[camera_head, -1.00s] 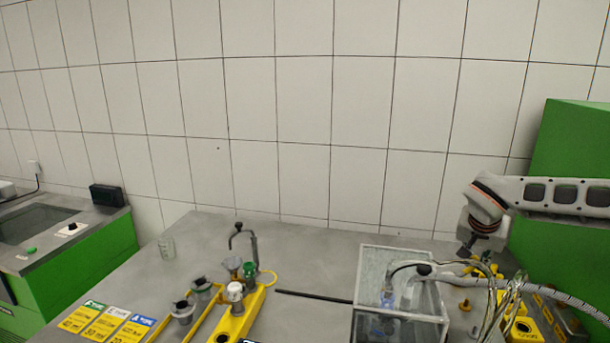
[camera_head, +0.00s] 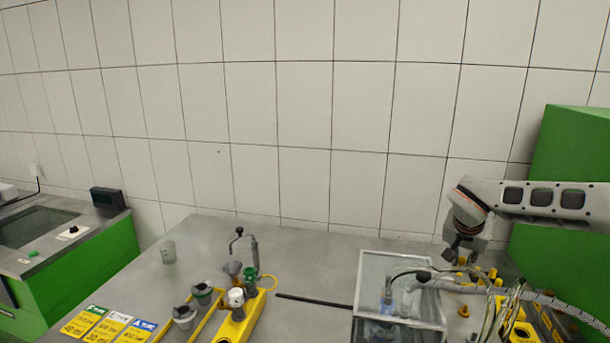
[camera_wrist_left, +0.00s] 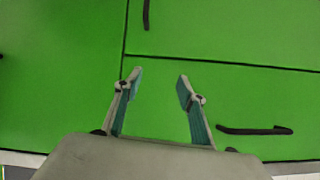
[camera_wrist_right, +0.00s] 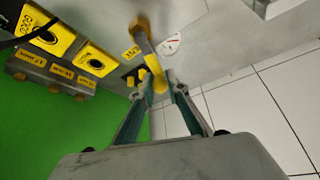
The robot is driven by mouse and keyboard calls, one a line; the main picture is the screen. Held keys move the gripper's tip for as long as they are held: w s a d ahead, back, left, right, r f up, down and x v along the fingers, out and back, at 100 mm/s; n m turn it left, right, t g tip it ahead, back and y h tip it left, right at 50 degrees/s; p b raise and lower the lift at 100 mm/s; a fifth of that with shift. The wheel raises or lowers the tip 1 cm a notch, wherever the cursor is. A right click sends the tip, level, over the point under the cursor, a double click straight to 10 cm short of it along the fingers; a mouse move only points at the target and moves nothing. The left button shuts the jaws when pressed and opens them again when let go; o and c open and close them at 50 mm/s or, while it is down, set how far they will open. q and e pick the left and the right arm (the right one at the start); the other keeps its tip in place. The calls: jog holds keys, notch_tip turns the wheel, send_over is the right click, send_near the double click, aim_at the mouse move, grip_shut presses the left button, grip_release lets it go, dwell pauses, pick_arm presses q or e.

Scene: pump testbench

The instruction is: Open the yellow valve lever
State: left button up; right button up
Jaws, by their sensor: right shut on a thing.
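The yellow valve lever (camera_wrist_right: 155,68) shows in the right wrist view as a bar with a rounded end, rising from a grey surface. My right gripper (camera_wrist_right: 163,80) is shut on it near its lower end, with one finger on each side. In the head view my right gripper (camera_head: 460,252) points down at the bench's back right, among small yellow parts; its fingertips and the lever are hard to make out there. My left gripper (camera_wrist_left: 160,80) is open and empty in front of green cabinet doors in the left wrist view, and outside the head view.
A clear box (camera_head: 378,268) and a grey hose (camera_head: 560,303) with cables stand left of and in front of my right gripper. Yellow sockets (camera_wrist_right: 97,60) are beside it. A yellow holder (camera_head: 238,322) and several cups are mid-bench. A green cabinet (camera_head: 568,150) stands at right.

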jog(key=shift+a, duration=0.15)
jog(key=shift+w+a, duration=0.35)
jog(key=shift+a, duration=0.35)
jog(key=o, duration=1.4)
jog(key=shift+r, duration=0.1)
jog(key=shift+r, duration=2.9)
